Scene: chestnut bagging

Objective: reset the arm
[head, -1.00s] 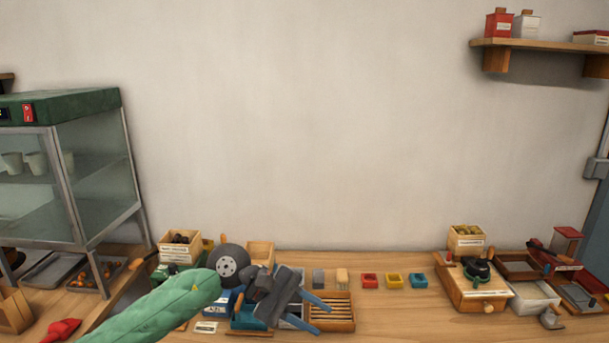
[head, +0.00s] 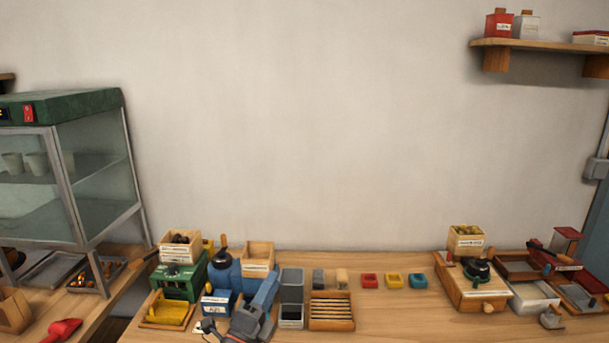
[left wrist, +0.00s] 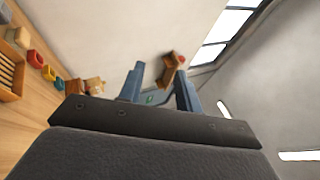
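My left gripper (head: 256,304) is low at the front of the table in the head view, in front of the blue container and the wooden box. Its grey body shows at the bottom edge, and a blue finger slants up and to the right. In the left wrist view my left gripper (left wrist: 159,76) shows two blue fingers well apart with nothing between them. My right gripper is not in view.
A green box (head: 181,282), yellow tray (head: 167,313), wooden box (head: 257,254) and slotted wooden tray (head: 331,311) stand close around the left gripper. A glass cabinet (head: 100,175) is at left. The table is clear before the chestnut station (head: 478,289).

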